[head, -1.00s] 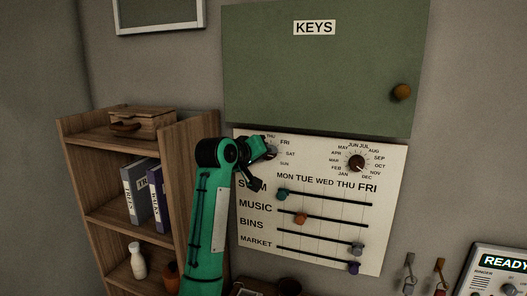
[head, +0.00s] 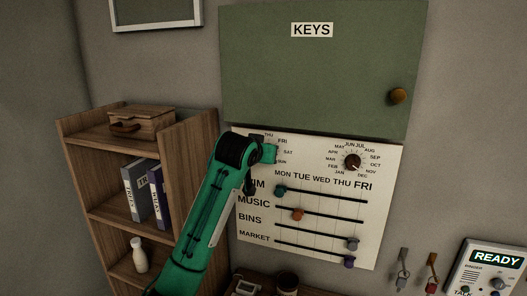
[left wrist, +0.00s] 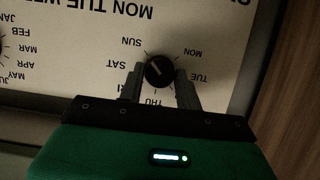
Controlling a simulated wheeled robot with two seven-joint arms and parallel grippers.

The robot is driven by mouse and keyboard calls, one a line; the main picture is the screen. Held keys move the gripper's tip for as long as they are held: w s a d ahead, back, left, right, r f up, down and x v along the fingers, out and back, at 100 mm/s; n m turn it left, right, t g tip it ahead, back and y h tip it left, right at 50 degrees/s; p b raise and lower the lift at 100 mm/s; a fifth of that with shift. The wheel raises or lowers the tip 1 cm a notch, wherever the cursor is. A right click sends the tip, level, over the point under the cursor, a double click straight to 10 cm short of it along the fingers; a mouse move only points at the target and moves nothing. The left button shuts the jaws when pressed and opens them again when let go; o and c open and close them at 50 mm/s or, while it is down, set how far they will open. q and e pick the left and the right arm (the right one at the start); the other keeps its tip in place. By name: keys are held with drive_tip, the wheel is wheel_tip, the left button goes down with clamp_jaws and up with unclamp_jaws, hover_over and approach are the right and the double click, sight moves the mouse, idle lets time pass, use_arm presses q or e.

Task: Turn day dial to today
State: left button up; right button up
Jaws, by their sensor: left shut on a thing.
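The day dial is a small dark round knob on the white wall panel (head: 320,235). It shows in the left wrist view (left wrist: 159,71), ringed by day names that appear upside down. A pale mark on the knob points to the upper left there, roughly between SAT and SUN. My left gripper (left wrist: 160,80) is shut on the dial, one finger on each side. My right gripper is not in view.
A month dial (head: 353,162) sits right of the day dial. Sliders with coloured knobs, such as the orange one (head: 297,214), lie below. The green KEYS cabinet (head: 315,75) is just above. A wooden shelf (head: 110,215) stands close on the left.

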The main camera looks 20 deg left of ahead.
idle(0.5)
use_arm(q)
drive_tip(key=o, duration=0.9)
drive_tip(key=shift+o, duration=0.2)
drive_tip(key=b+v, duration=0.5)
drive_tip(key=v, duration=0.8)
drive_tip(key=shift+s+r+b, duration=0.15)
drive_tip(key=shift+s+b, duration=0.15)
